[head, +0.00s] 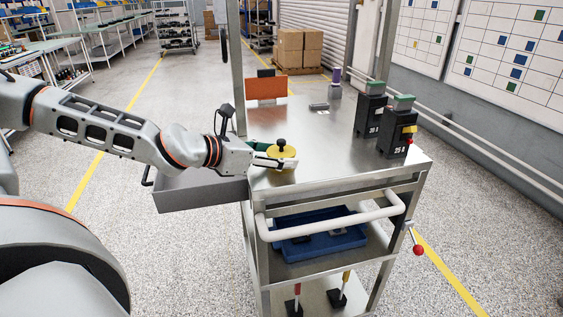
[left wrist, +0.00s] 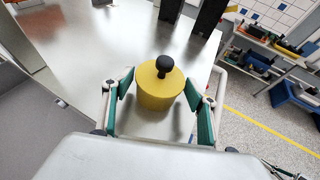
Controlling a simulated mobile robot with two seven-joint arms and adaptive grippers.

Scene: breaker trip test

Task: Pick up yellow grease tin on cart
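The yellow grease tin (head: 282,151) stands upright near the left front part of the steel cart top (head: 330,160). It has a black knob on its lid. In the left wrist view the tin (left wrist: 158,92) sits between the two green-padded fingers of my left gripper (left wrist: 160,104). The fingers are spread, with a gap visible on each side of the tin. In the head view my left gripper (head: 276,158) reaches in from the left at the tin, low over the cart top. My right gripper is not in view.
Two black breaker units (head: 370,112) (head: 395,135) stand on the cart's right side. An orange panel (head: 266,88) stands at the back left. A grey drawer or tray (head: 200,190) juts out left, under my arm. A white handle rail (head: 330,218) runs along the front. The middle of the top is clear.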

